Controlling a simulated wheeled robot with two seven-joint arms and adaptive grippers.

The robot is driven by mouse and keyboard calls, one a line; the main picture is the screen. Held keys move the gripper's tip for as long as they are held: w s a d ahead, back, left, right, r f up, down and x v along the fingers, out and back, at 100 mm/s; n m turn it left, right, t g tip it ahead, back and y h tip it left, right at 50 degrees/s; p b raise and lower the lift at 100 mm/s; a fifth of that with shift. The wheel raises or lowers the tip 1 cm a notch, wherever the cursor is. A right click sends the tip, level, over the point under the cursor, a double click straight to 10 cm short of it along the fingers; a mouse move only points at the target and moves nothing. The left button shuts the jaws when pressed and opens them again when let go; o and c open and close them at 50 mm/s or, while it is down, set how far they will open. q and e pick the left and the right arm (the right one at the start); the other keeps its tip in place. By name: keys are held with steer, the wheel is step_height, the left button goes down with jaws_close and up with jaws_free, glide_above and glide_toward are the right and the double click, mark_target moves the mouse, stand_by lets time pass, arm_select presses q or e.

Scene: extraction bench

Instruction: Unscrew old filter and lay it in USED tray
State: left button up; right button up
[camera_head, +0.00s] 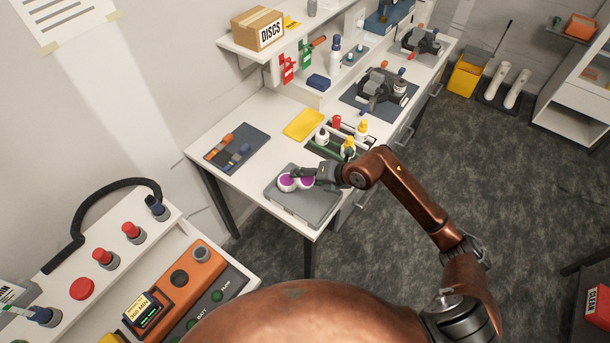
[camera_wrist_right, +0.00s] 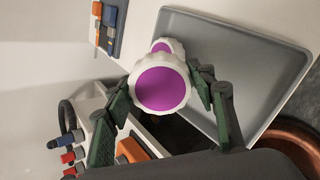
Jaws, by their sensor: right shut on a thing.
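My right gripper (camera_head: 306,174) is shut on a white round filter (camera_wrist_right: 162,88) with a scalloped rim and a purple face; in the head view this filter (camera_head: 306,183) shows beside the fingers. In the wrist view the fingers (camera_wrist_right: 163,92) are on either side of it. A second, similar filter (camera_head: 286,183) is just beyond it and shows partly hidden behind it in the wrist view (camera_wrist_right: 160,46). Both are over the grey tray (camera_head: 305,209) at the bench's near corner. I cannot tell whether the held filter touches the tray. No tray label is readable. My left gripper is not in view.
A dark mat (camera_head: 237,147) with orange and blue pieces lies left on the bench. A yellow pad (camera_head: 304,124) and a rack of bottles (camera_head: 348,146) stand behind the tray. Dark devices (camera_head: 382,90) sit farther right. The tray's front part is bare.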

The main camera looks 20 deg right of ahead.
steer(key=shift+f+b, duration=2.55)
steer(key=shift+f, duration=0.9)
steer(key=shift+s+f+b, duration=0.1)
steer(key=shift+f+b, duration=0.2)
steer(key=shift+f, duration=0.5)
steer(key=o, duration=1.4)
steer(key=shift+c, duration=0.2)
